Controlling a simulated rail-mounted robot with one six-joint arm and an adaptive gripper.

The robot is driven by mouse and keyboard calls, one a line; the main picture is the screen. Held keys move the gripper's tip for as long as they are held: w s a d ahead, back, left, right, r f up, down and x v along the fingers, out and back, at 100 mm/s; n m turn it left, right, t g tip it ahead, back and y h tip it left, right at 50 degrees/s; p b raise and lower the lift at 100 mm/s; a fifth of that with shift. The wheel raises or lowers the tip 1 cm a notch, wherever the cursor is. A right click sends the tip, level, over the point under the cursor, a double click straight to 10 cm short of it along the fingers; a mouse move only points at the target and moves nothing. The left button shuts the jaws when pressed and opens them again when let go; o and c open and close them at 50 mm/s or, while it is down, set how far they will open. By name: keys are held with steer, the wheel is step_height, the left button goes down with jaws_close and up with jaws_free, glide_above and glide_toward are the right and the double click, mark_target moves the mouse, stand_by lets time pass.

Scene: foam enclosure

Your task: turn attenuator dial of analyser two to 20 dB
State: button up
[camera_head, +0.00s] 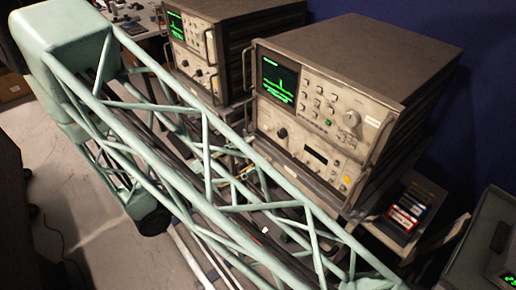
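Two grey analysers with green traces on their screens stand side by side. One analyser (240,12) is at the back left and the other analyser (365,48) is nearer, right of centre. No readable label shows which is analyser two. The nearer one has a dark round knob (282,132) at its lower left and a larger pale knob (351,118) at its upper right. The farther one has small knobs (199,72) on its lower panel. Dial markings are too small to read, so I cannot tell the attenuator dial or its setting. My gripper is out of view.
My green lattice link crosses from upper left to lower right, in front of the analysers' lower parts. Metal handles (378,140) stick out from the nearer front. A tray of coloured cases (408,212) and a grey case (484,240) stand at right. Pale floor is open at left.

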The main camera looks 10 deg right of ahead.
steer(key=shift+s+a, duration=0.35)
steer(key=shift+a, duration=0.3)
steer(key=shift+r, duration=0.1)
